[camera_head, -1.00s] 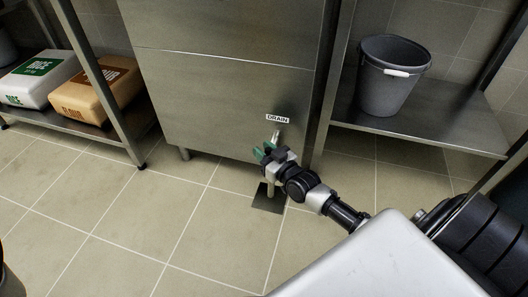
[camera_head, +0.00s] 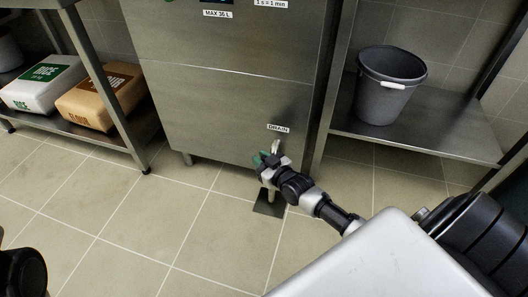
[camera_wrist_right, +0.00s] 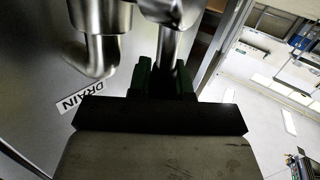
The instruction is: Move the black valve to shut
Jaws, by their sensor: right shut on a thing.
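The drain outlet (camera_head: 276,146) is a metal fitting low on the front of the steel cabinet, under the DRAIN label (camera_head: 279,129). In the right wrist view its bent pipe (camera_wrist_right: 101,45) shows at the upper left. My right gripper (camera_head: 262,160) is at this fitting. In the right wrist view my right gripper (camera_wrist_right: 168,75) has its green fingers shut on a grey bar (camera_wrist_right: 171,48) that looks like the valve's lever. No clearly black lever shows, and much of the valve is hidden by my gripper. My left gripper is not in view.
A dark floor drain (camera_head: 269,203) lies below the fitting. A shelf with a grey bucket (camera_head: 388,90) stands at the right. Rice (camera_head: 42,88) and flour (camera_head: 103,97) sacks lie on a low shelf at the left. The tiled floor in front is clear.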

